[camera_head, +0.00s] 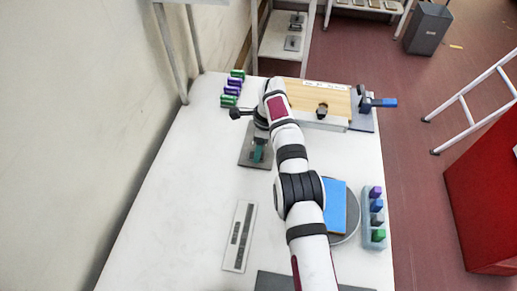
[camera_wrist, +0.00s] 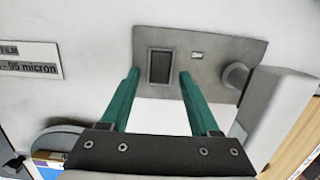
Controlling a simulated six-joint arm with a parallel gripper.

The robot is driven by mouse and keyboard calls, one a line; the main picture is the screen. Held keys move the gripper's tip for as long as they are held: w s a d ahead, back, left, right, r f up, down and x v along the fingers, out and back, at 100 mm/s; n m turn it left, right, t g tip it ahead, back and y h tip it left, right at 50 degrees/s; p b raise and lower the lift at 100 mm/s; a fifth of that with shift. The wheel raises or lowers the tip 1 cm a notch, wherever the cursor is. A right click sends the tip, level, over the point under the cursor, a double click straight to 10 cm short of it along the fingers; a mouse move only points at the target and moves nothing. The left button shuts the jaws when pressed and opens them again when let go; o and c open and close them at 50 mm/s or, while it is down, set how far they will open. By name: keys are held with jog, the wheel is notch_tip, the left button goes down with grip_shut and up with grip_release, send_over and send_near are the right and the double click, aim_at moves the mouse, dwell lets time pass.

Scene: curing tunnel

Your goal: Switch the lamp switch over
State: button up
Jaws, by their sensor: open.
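The lamp switch (camera_wrist: 159,66) appears to be the dark rectangular rocker in a grey plate (camera_wrist: 215,52) in the wrist view. My gripper (camera_wrist: 159,76) is open and empty. Its two green fingers show on either side of the switch, and I cannot tell whether they touch the plate. In the head view my gripper (camera_head: 258,153) is over a dark grey plate (camera_head: 246,160) on the white table. The switch itself cannot be made out there, as my arm covers part of the plate.
A wood-topped box (camera_head: 305,97) and a blue-handled clamp (camera_head: 380,103) stand at the back right. Coloured blocks (camera_head: 234,90) stand at the back left. A round plate with a blue pad (camera_head: 336,205) and a block rack (camera_head: 373,236) are at right. The table's left side is mostly clear.

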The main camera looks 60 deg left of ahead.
notch_tip(320, 180, up, 11)
jog(key=w+d, duration=0.1)
dwell(0.3)
jog(key=w+d+r+n, duration=0.1)
jog(key=w+d+r, duration=0.3)
jog(key=d, duration=0.5)
jog(key=w+d+r, duration=0.1)
jog(key=d+r, duration=0.5)
jog(key=d, duration=0.4)
jog(key=w+d+r+n, duration=0.1)
jog(key=w+d+r, duration=0.3)
jog(key=d, duration=0.5)
jog(key=s+d+f, duration=0.2)
jog(key=s+d, duration=0.8)
jog(key=s, duration=0.1)
jog(key=s+d+f+n+t, duration=0.1)
jog(key=s+d+f, duration=0.2)
jog(key=s+d, duration=0.7)
jog(key=shift+s+d+y, duration=0.2)
jog(key=shift+s+y, duration=0.1)
jog(key=shift+s, duration=0.6)
